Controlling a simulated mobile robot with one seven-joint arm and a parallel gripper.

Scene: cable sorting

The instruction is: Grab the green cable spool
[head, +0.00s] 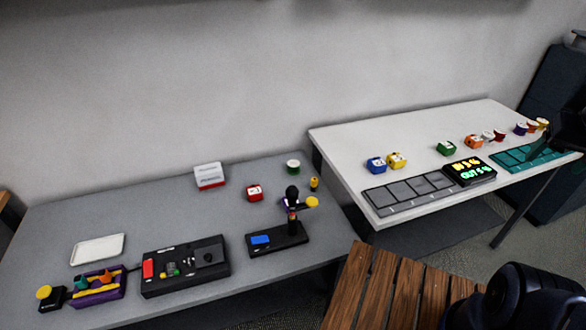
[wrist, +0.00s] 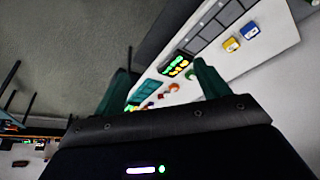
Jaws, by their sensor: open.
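A second green item with a pale top (head: 446,148), boxier in shape, sits on the white table behind the lit display. It shows only as a small green patch (wrist: 190,75) beside a finger in the wrist view. My gripper (wrist: 163,82) is open, its two teal fingers wide apart with nothing held between them. The white table lies beyond the fingers, at a distance I cannot judge.
The white table (head: 345,140) also holds a blue item (head: 376,164), a yellow item (head: 397,160), an orange item (head: 473,141), a grey tray (head: 410,192) and a lit display (head: 469,171). Several small spools crowd its right end. A slatted wooden surface (head: 385,290) is in front.

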